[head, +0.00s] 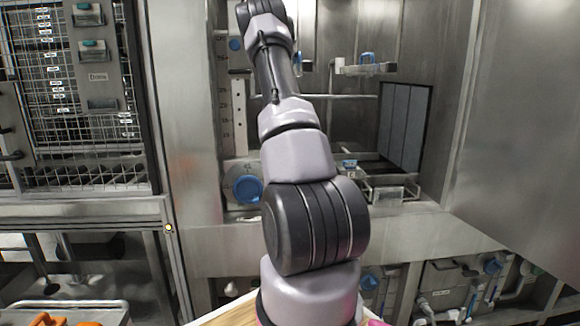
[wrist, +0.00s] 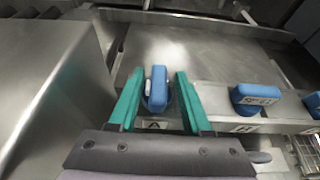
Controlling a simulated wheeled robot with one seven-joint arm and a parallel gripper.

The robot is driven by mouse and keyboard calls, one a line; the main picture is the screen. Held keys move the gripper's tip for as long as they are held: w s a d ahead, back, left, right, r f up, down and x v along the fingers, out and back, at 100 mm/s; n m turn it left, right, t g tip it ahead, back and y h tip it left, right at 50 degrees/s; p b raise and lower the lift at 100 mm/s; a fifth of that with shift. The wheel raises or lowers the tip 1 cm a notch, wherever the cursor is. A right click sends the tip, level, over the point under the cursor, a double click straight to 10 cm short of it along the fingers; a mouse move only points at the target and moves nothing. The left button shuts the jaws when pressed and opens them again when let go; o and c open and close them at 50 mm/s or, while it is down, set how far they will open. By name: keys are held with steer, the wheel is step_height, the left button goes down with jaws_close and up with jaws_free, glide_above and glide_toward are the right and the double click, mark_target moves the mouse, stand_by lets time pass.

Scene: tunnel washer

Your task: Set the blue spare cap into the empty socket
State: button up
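In the wrist view, a blue cap (wrist: 158,88) stands upright above a small plate that seems to read A. My gripper (wrist: 157,92) has its two green fingers spread, one on each side of this cap. A narrow gap shows on either side, so I see no firm contact. I cannot make out an empty socket. In the head view my arm hides the gripper.
A steel wall (wrist: 50,75) rises close on the left in the wrist view. A wire basket (wrist: 308,150) is at the lower right.

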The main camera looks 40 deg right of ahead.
steer(key=shift+a, duration=0.2)
steer(key=v, duration=1)
steer(key=shift+s, duration=0.35)
steer(key=shift+r, duration=0.15)
